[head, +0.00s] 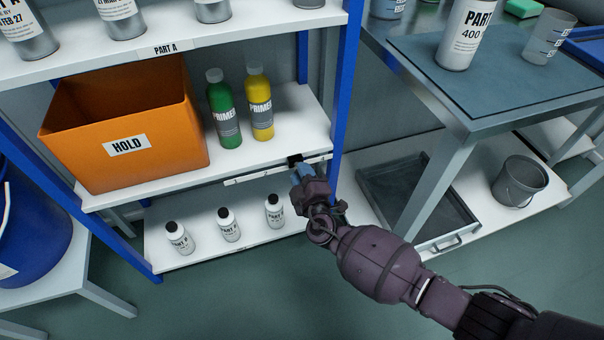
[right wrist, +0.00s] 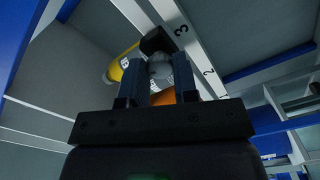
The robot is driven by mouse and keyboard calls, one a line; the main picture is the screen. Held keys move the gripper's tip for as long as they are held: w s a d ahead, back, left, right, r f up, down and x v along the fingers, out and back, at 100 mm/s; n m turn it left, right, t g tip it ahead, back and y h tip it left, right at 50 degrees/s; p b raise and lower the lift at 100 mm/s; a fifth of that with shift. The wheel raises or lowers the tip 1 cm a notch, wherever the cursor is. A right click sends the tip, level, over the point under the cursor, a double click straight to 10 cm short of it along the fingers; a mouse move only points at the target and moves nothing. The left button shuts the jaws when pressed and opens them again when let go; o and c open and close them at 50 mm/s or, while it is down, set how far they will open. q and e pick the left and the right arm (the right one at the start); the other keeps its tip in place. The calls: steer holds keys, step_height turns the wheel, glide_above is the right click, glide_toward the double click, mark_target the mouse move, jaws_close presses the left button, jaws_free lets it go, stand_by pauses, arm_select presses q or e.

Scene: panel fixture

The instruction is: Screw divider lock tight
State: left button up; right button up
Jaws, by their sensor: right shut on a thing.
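The divider lock shows in the right wrist view as a small grey round knob (right wrist: 160,70) under a black block (right wrist: 157,41). The black block also shows in the head view (head: 294,160), at the front edge of the middle shelf near the blue post. My right gripper (head: 302,173) is at that edge, its fingers shut on the knob. In the right wrist view the gripper (right wrist: 159,82) has one finger on each side of the knob. In the head view the fingers hide most of the knob. My left gripper is in neither view.
A numbered white rail (right wrist: 195,50) runs along the shelf edge. Green (head: 223,115) and yellow (head: 259,108) primer bottles stand behind the lock. An orange HOLD bin (head: 165,150) is to their left. Several white bottles stand below. A blue post (head: 343,85) and workbench (head: 462,125) are right.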

steer(key=shift+a+m, duration=0.1)
steer(key=shift+m, duration=7.1)
steer(key=o, duration=0.9)
steer(key=shift+s, duration=0.15)
